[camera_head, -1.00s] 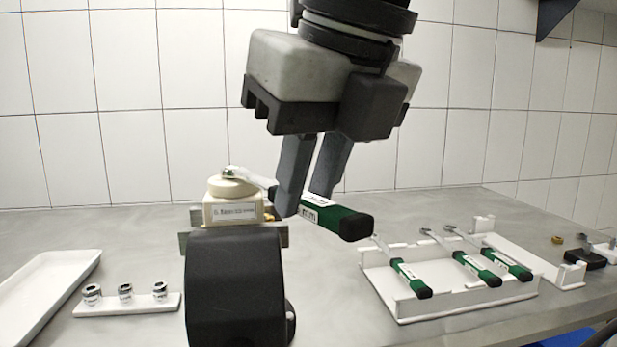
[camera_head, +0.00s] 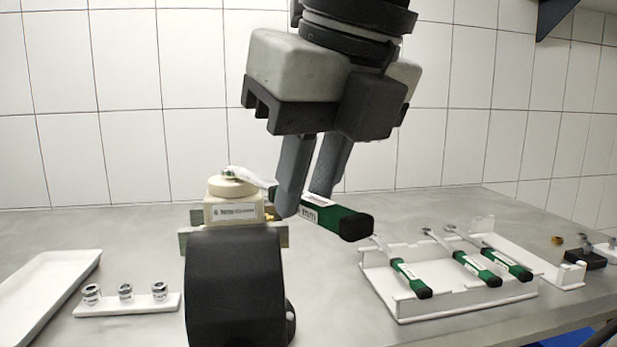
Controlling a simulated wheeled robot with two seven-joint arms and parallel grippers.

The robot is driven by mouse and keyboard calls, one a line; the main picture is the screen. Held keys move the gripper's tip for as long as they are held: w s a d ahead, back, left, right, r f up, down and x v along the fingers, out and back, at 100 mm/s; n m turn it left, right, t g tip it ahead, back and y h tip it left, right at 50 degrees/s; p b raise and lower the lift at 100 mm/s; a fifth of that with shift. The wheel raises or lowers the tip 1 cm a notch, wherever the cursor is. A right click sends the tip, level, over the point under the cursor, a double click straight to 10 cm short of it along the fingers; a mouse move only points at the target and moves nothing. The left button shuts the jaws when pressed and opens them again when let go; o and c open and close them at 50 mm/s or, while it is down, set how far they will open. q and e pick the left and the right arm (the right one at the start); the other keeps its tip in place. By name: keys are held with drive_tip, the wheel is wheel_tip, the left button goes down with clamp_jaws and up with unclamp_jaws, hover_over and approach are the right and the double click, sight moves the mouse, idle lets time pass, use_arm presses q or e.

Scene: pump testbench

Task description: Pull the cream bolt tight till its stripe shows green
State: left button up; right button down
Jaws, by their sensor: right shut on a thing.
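The cream pump body (camera_head: 233,209) stands on the bench, clamped in a grey metal holder. A small bolt (camera_head: 229,174) with a green mark sits on its round top cap. A wrench with a green and black handle (camera_head: 335,218) reaches from the right, its pale head at the bolt. My right gripper (camera_head: 303,200) is shut on this wrench near the start of its handle. Whether the wrench head is fully around the bolt is too small to tell. The bolt's stripe is not clearly readable. My left gripper is not in view.
A white rack (camera_head: 440,308) with several green-handled wrenches stands to the right. A white strip (camera_head: 130,308) with three metal fittings and a white tray (camera_head: 38,300) lie to the left. A dark rounded part (camera_head: 235,285) stands in front of the pump body. A tiled wall is behind.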

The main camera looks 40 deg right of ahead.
drive_tip(key=shift+r+p, duration=1.95)
drive_tip(key=shift+r, duration=0.35)
